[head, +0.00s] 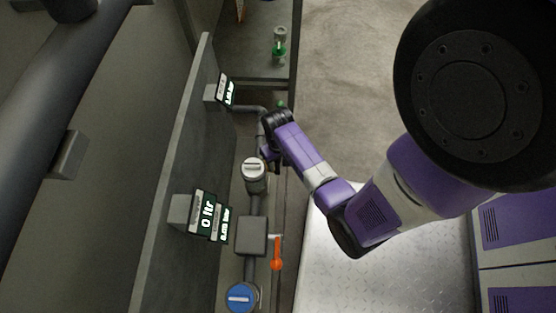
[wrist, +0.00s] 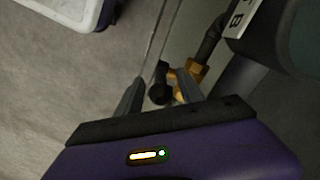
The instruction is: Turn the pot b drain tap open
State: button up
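The pot b drain tap shows in the wrist view as a brass fitting (wrist: 193,73) with a dark, rounded handle (wrist: 159,94) beside it. It sits below a plate marked B (wrist: 242,14). My gripper (wrist: 160,95) is open, with one finger on each side of the dark handle in the picture. A gap shows at the left finger; whether the right finger touches the brass or handle I cannot tell. In the head view my gripper (head: 271,160) is beside the white-capped pot (head: 254,170), partly hidden by my arm; the tap is not visible there.
An orange lever (head: 277,252) hangs from a grey box (head: 251,236) on the pipe line. A blue-capped pot (head: 241,297) stands nearer. Display boxes (head: 206,214) are fixed to the upright panel (head: 172,190). Open floor (head: 345,60) lies to the right.

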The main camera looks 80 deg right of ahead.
grip_shut()
dwell(1.3)
